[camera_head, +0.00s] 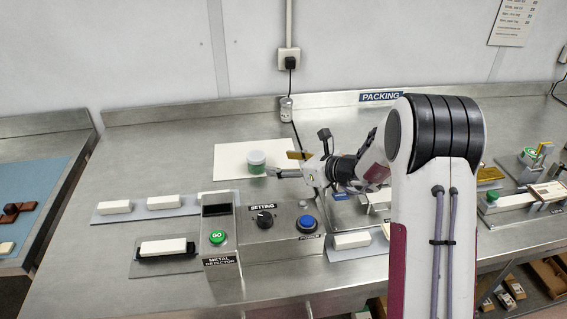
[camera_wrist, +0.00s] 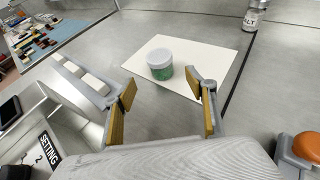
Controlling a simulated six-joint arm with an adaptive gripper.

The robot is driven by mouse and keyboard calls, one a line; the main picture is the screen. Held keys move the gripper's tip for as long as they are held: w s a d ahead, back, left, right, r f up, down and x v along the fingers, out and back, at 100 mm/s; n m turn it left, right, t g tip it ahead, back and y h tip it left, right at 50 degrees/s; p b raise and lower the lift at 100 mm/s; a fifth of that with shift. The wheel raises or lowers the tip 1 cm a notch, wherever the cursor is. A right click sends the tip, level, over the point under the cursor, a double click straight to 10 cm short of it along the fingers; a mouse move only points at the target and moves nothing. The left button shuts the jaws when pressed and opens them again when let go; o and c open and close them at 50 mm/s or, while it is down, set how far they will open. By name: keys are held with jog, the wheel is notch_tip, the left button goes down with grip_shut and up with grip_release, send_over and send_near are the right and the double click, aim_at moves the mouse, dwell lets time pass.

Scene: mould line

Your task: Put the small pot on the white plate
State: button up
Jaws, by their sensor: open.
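The small pot (camera_head: 256,161) is a short jar with green contents and a pale lid. It stands upright on the white plate (camera_head: 228,154), a flat white sheet at the back of the steel table. In the wrist view the pot (camera_wrist: 160,64) is on the plate (camera_wrist: 205,55), ahead of my gripper and apart from it. My gripper (camera_head: 292,164) is just right of the pot in the head view, and a gap shows between them. In the wrist view my gripper (camera_wrist: 166,108) is open, with yellow-padded fingers spread and nothing between them.
A metal detector box (camera_head: 220,230) with buttons and a knob stands in front. White blocks (camera_head: 163,202) lie on a grey strip at left. A salt shaker (camera_wrist: 253,14) stands behind the plate, by a black cable. Bare steel shows left of the plate.

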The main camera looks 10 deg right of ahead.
jog(key=shift+s, duration=0.1)
dwell(0.3)
jog(key=shift+s+a+r+n, duration=0.15)
jog(key=shift+a+r+n, duration=0.1)
jog(key=shift+r+n, duration=0.05)
jog(key=s+a+r+n+g, duration=0.2)
jog(key=s+r+n, duration=0.25)
jog(key=s, duration=0.35)
jog(key=s+a+r+n+g+h, duration=0.1)
jog(key=s+a+r+n+g, duration=0.15)
jog(key=s+n, duration=0.35)
jog(key=s+a+r+n+g, duration=0.1)
jog(key=s+a+r+n, duration=0.3)
jog(key=s, duration=0.5)
jog(key=s+d+n+h, duration=0.4)
jog(key=s+d+n, duration=0.2)
jog(key=s, duration=0.5)
jog(key=s+d+n+h, duration=0.3)
jog(key=s+d+n, duration=0.4)
jog(key=s, duration=0.3)
jog(key=shift+s+d+r+t+h, duration=0.35)
jog(key=shift+d+r+h, duration=0.05)
jog(key=shift+r, duration=0.05)
